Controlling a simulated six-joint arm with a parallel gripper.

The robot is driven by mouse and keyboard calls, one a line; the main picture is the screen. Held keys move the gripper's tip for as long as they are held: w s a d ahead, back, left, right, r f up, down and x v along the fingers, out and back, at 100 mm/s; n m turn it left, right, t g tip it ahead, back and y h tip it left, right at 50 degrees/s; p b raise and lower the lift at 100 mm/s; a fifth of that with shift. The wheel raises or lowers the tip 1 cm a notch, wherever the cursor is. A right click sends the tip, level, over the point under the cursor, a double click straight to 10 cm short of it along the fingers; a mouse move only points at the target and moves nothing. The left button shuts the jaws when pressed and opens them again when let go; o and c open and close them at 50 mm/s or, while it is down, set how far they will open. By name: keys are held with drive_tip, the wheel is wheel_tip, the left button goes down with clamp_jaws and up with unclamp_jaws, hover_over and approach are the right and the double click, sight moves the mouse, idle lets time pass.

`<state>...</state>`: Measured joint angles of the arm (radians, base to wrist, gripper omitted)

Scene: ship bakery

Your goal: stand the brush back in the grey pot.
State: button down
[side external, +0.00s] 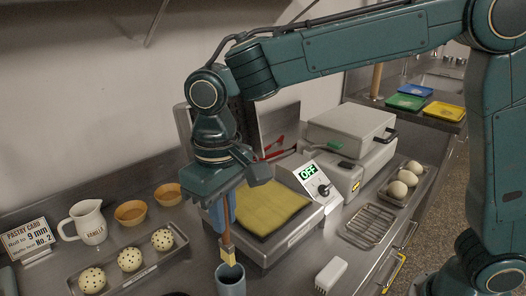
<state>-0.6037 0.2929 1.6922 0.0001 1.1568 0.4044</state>
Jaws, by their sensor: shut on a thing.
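My gripper (224,212) hangs near the picture's middle with its blue fingers pointing down. It is shut on the brush (227,247), which is upright with its pale bristles at the bottom. The upper part of the brush is hidden between the fingers. The grey pot (232,288) stands at the front edge of the picture, directly below the brush, and its lower part is cut off. The bristle end shows at the pot's dark mouth. I cannot tell whether the bristle tip is just above the rim or slightly inside.
A machine with a yellow sheet (262,209) and an "OFF" display stands behind the pot. A tray (139,273) of speckled balls lies left, near a vanilla jug (86,221) and a bowl (131,213). A white block (331,274) and wire rack (368,224) lie right.

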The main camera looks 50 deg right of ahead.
sight(226, 242)
drive_tip(key=shift+f, duration=3.7)
drive_tip(key=c, duration=1.4)
unclamp_jaws()
drive_tip(key=shift+o, duration=0.2)
wheel_tip(226, 242, up, 14)
drive_tip(key=shift+f, duration=0.15)
